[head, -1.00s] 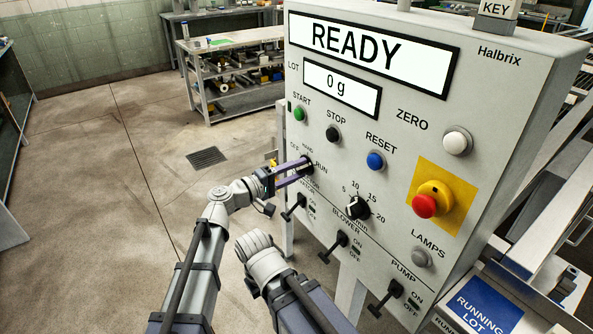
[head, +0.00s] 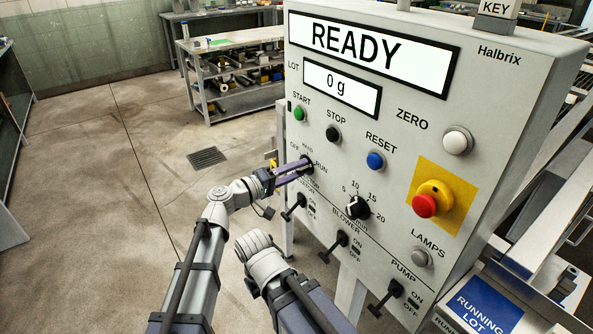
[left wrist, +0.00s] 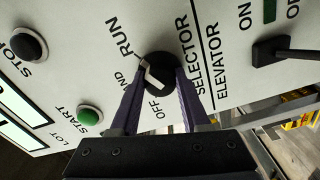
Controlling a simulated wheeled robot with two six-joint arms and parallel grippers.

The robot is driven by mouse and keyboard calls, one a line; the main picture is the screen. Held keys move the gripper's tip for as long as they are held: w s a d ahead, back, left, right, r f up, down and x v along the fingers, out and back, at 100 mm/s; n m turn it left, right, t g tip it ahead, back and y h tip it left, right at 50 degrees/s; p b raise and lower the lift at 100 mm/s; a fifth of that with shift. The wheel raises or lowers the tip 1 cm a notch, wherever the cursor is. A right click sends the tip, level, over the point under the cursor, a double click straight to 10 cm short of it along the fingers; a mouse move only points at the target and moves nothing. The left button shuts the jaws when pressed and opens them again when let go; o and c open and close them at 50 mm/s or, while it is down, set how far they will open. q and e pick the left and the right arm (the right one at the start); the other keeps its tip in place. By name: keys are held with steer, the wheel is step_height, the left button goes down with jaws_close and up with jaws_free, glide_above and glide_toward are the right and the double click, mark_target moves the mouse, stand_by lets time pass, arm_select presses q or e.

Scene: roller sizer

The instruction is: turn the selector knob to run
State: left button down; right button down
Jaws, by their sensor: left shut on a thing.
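The selector knob (left wrist: 158,72) is a dark round knob with a pale bar across it, on the light grey panel. In the left wrist view, RUN, HAND and OFF labels stand around it. My left gripper (head: 303,168) is shut on the knob, its two purple fingers on either side, as the left wrist view also shows (left wrist: 160,80). In the head view the fingers and wrist largely hide the knob. I cannot tell exactly which label the knob points to. The display (head: 372,50) reads READY. My right gripper is not in view.
The green START button (head: 299,114) and black STOP button (head: 333,134) sit above the knob. The timer dial (head: 357,208) is to its right. Elevator (head: 293,207), blower (head: 335,246) and pump (head: 386,298) levers stick out below. The floor at left is open.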

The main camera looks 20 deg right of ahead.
arm_select(q)
steer(key=shift+c, duration=1.9)
jaws_free()
steer(key=v, duration=0.8)
